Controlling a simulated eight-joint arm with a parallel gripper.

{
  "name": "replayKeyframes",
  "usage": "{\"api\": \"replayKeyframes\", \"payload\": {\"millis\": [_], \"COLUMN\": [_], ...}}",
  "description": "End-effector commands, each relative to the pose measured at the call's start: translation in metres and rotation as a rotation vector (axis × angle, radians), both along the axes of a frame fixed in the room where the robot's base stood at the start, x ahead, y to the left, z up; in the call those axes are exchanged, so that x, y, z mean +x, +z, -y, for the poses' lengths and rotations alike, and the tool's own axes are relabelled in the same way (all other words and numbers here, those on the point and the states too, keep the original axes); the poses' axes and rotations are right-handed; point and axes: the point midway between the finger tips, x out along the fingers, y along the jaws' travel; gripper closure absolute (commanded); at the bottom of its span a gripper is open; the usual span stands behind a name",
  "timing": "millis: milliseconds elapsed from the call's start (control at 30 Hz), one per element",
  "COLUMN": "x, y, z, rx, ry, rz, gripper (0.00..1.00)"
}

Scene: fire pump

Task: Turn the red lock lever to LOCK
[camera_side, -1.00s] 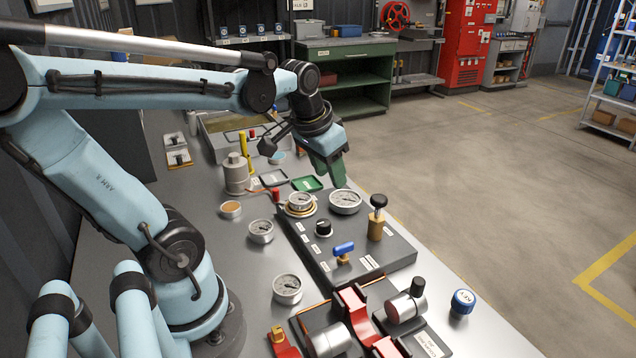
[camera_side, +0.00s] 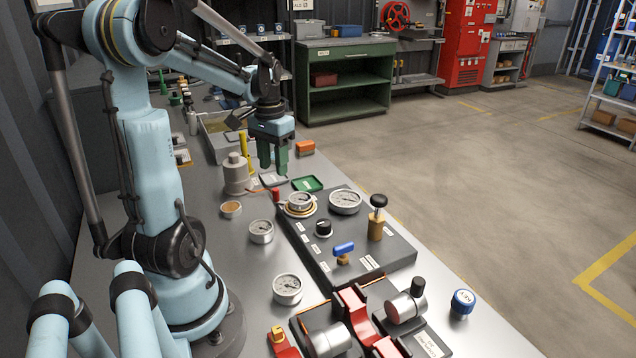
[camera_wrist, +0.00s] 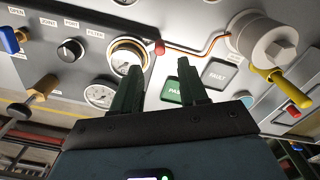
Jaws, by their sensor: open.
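My gripper (camera_side: 273,168) is open and empty, with two green fingers pointing down above the bench near the green tray. In the wrist view its fingertips (camera_wrist: 158,68) are apart, with nothing between them. Several red parts show, and I cannot tell which one is the lock lever. A small red piece (camera_side: 276,195) stands beside the gauge on the grey panel; it also shows in the wrist view (camera_wrist: 160,47), left of the copper tube. Red clamp parts (camera_side: 351,303) sit at the front of the bench. A red piece with a yellow top (camera_side: 284,347) is at the front left. No LOCK marking is readable.
The grey panel (camera_side: 398,257) carries gauges, a blue-handled valve (camera_side: 344,248) and a black-topped brass plunger (camera_side: 376,215). The green PASS tray (camera_side: 308,184) and a metal cylinder with a yellow handle (camera_wrist: 292,90) are near my gripper. Loose gauges stand left of the panel.

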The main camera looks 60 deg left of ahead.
Motion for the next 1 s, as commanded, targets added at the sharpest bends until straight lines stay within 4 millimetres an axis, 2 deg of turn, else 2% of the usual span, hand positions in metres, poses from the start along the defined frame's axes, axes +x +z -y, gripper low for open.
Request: {"api": "replayKeyframes", "payload": {"millis": [300,500,933,967,1000], "x": [0.001,0.001,0.0,0.0,0.0], "y": [-0.046,-0.065,-0.073,-0.072,-0.072], "z": [0.0,0.0,0.0,0.0,0.0], "rx": [0.001,0.001,0.001,0.001,0.001], "ry": [-0.001,-0.001,-0.001,-0.001,-0.001], "rz": [0.002,0.002,0.002,0.002,0.002], "gripper": [0.57,0.57,0.57,0.58,0.65]}}
